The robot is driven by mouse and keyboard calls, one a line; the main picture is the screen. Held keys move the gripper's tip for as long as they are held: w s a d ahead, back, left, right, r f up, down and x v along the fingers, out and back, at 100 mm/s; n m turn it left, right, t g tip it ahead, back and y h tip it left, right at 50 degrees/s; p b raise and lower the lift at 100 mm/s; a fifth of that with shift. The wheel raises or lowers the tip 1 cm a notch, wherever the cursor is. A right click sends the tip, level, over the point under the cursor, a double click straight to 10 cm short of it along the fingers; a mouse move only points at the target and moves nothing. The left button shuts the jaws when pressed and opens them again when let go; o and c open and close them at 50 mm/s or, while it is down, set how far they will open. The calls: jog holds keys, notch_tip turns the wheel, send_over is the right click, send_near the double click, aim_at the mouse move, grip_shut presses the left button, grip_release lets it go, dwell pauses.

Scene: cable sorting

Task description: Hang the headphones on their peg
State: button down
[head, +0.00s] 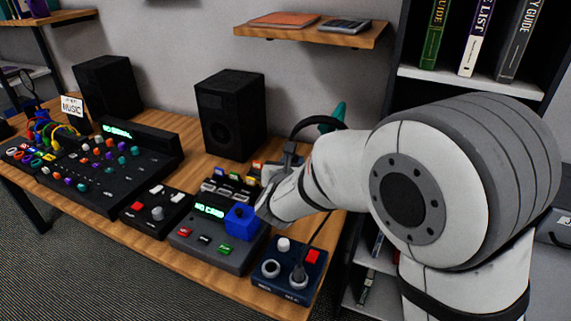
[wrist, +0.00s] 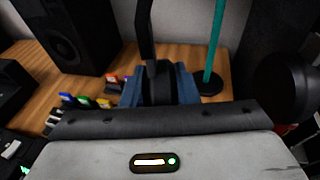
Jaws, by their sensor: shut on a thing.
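The black headphones show in the head view as a curved headband (head: 318,121) above my wrist. In the wrist view, a dark upright part of the headphones (wrist: 147,35) rises from between the blue finger pads of my gripper (wrist: 159,78), which is shut on it. A round black part, apparently an ear cup (wrist: 286,84), is at the right. A teal upright post (wrist: 215,42) on a round black base, apparently the peg, stands on the table just right of the fingers. Its teal top (head: 334,114) shows behind the headband in the head view. My arm hides the rest.
Two black speakers (head: 229,115) stand at the back of the wooden table (head: 157,242). A wall shelf (head: 310,33) is above.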

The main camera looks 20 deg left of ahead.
jog(key=shift+w+d+f+p, duration=0.15)
jog(key=shift+w+p, duration=0.25)
jog(key=shift+w, duration=1.45)
jog(key=shift+w+f+b, duration=0.3)
jog(key=shift+f+b, duration=0.3)
jog(key=shift+b, duration=0.25)
jog(key=shift+w+f+b, duration=0.25)
jog(key=shift+f+b, duration=0.3)
jog(key=shift+b, duration=0.25)
jog(key=c, duration=1)
grip_release()
jog(key=shift+c, duration=0.2)
